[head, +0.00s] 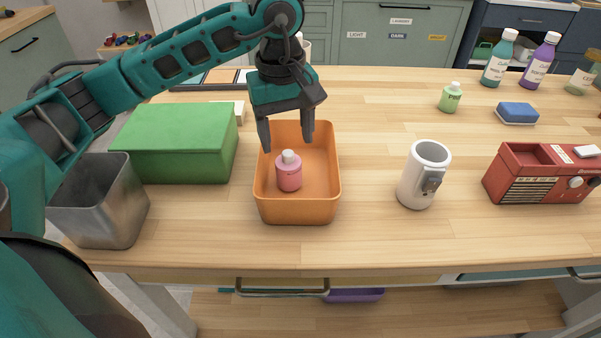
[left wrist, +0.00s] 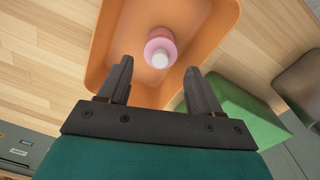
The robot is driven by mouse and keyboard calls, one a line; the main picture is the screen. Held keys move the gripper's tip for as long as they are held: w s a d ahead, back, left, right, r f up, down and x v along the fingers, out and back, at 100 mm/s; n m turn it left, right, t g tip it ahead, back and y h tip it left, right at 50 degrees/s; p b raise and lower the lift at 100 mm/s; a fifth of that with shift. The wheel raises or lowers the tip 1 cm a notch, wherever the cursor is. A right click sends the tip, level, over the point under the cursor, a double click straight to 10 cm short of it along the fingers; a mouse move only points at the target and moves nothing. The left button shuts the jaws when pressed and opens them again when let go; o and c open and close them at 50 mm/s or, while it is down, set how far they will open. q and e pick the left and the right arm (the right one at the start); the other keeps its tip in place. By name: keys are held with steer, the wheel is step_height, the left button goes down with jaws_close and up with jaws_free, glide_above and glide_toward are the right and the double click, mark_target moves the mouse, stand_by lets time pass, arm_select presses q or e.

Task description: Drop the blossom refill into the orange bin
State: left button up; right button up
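The blossom refill is a small pink bottle (head: 289,171) with a pale cap. It stands inside the orange bin (head: 297,211), near the bin's front left. My left gripper (head: 287,138) is open and empty, above the bin's back part, with its fingers apart from the bottle. In the left wrist view the pink bottle (left wrist: 160,48) shows beyond the open fingers, inside the orange bin (left wrist: 98,45). My right gripper is in neither view.
A green box (head: 178,150) and a metal container (head: 98,205) stand left of the bin. A white mug-like container (head: 425,174) and a red radio-like box (head: 541,174) stand to the right. A green bottle (head: 450,98), a blue sponge (head: 517,112) and more bottles are farther back. Bare table lies between.

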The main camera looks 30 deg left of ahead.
arm_select(q)
steer(key=shift+o, duration=1.2)
steer(key=shift+r, duration=0.1)
step_height(320, 180, up, 13)
steer(key=p, duration=0.2)
steer(key=shift+s+a, duration=0.15)
